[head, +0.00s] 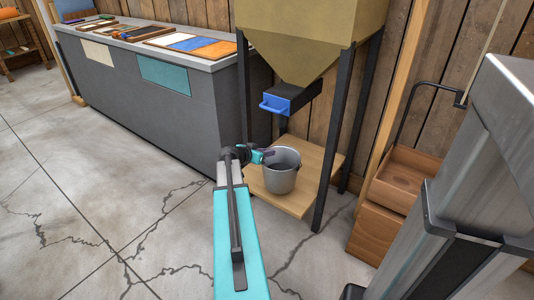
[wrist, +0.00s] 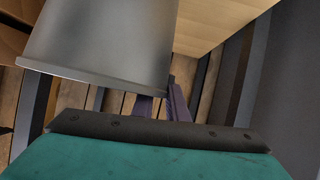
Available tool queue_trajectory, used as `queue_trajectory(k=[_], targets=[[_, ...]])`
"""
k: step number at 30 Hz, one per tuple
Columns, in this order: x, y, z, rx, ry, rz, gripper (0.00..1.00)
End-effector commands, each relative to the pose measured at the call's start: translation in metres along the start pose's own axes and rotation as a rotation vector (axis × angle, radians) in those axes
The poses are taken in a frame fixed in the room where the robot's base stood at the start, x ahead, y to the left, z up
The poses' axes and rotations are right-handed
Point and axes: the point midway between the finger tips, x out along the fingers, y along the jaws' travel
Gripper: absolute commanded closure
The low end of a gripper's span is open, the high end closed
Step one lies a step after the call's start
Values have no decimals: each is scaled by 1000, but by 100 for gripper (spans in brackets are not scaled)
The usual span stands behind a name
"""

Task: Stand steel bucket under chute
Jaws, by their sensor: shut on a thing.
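The steel bucket (head: 281,178) is grey and looks upright, with its open top facing up. It is over the wooden shelf board (head: 295,206), below the chute (head: 297,97) with its blue handle (head: 275,104). I cannot tell whether its base touches the board. My gripper (head: 265,155) reaches in from the left and is shut on the bucket at its upper left side. In the wrist view the bucket (wrist: 105,40) fills the upper left, beside my dark finger tips (wrist: 168,100). The exact contact is partly hidden.
Dark hopper legs (head: 330,150) frame the board, one close on the bucket's right. A grey counter (head: 150,95) with trays stands to the left. Wooden boxes (head: 385,215) stand to the right. The concrete floor (head: 90,210) is open at front left.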

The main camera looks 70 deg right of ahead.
Motion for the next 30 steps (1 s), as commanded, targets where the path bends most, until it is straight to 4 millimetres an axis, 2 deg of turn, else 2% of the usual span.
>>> queue_trajectory(k=[12,30], targets=[[32,-29,-15,-1,3,1,100],[38,-34,-18,-2,2,1,100]])
